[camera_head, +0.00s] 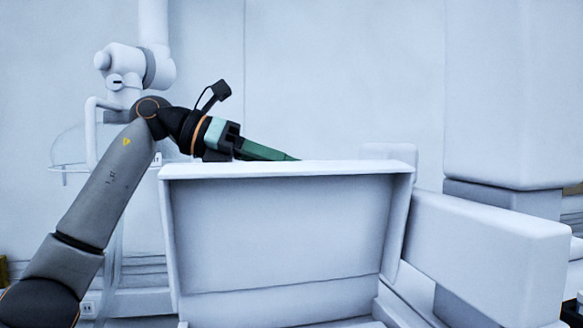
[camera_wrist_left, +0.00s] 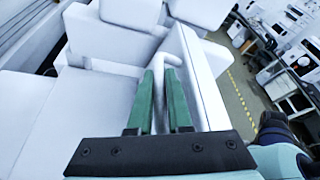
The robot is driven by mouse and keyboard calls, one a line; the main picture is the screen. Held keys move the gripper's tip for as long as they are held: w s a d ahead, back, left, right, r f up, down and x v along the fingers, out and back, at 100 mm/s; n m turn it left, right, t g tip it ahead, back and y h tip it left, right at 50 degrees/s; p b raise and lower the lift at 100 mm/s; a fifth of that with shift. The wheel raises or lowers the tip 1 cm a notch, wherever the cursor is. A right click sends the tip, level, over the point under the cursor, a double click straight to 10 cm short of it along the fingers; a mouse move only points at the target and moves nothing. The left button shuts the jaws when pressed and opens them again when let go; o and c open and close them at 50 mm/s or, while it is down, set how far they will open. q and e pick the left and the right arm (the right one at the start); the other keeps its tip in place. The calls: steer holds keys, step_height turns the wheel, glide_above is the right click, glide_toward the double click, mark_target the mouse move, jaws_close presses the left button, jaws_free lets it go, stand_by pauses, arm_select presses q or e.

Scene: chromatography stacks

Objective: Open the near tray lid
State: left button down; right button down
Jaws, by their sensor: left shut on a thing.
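The near tray lid (camera_head: 280,228) is a white, shallow box-like panel. It stands raised, with its recessed side towards me in the head view, and it also shows as a white panel in the left wrist view (camera_wrist_left: 205,85). My left gripper (camera_head: 288,156) reaches in from the left at the lid's top edge. Its green fingertips are partly hidden behind that edge. In the left wrist view the gripper (camera_wrist_left: 159,72) is shut on a white curved handle (camera_wrist_left: 172,59) beside the lid panel. My right gripper is not in view.
A long white block (camera_head: 490,255) stands right of the lid, with a tall white cabinet (camera_head: 513,95) behind it. A white jointed apparatus (camera_head: 125,70) stands behind my left arm. In the left wrist view, open floor (camera_wrist_left: 228,65) and benches lie to the right.

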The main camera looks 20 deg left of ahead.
arm_select(q)
steer(key=shift+w+a, duration=0.25)
steer(key=shift+w, duration=0.1)
